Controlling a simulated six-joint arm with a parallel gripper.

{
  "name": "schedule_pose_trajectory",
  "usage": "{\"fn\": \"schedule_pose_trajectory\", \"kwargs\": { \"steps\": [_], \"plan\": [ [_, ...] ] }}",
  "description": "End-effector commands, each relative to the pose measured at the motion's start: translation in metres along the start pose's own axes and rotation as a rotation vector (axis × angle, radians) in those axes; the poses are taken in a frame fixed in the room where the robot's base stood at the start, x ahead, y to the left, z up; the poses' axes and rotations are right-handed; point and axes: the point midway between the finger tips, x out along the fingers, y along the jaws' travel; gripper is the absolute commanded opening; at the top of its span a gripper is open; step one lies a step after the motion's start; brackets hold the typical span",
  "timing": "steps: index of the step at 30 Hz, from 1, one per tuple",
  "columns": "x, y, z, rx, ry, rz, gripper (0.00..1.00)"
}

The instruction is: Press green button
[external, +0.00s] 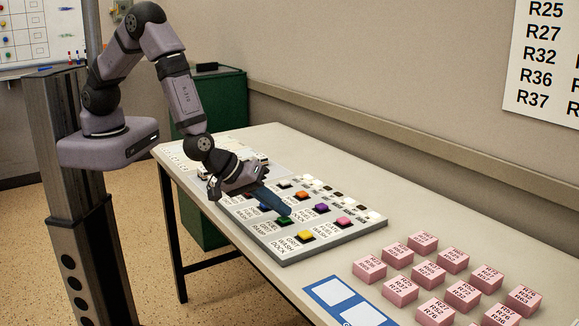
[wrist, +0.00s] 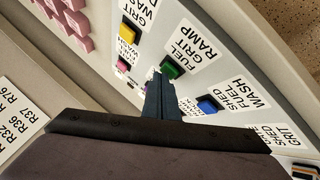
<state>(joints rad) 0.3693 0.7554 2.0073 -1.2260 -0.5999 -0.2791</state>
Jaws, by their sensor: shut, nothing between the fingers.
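The green button (external: 284,219) is on the grey button panel (external: 313,248), between a blue and a yellow button. In the wrist view the green button (wrist: 173,68) shows beside a label reading FUEL GRIT RAMP. My gripper (external: 288,211) is shut and empty, its dark blue fingers slanting down over the panel. The fingertips are right by the green button. In the wrist view my gripper (wrist: 156,73) covers part of the button's near side. I cannot tell whether the tips touch it.
A yellow button (external: 305,236), a blue button (external: 264,207) and a pink button (external: 343,222) sit close around. Several pink labelled blocks (external: 430,275) stand on the table to the right. A blue-framed board (external: 347,302) lies at the front edge.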

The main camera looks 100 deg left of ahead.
Motion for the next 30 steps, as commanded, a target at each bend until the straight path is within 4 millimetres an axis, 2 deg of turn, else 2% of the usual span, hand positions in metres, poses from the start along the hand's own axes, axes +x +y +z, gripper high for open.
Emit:
{"fn": "schedule_pose_trajectory", "kwargs": {
  "steps": [24,30],
  "plan": [
    [-0.006,0.005,-0.004,0.0,-0.001,0.0,0.0],
    [-0.013,0.01,-0.01,0.0,0.0,0.0,0.0]
  ]
}}
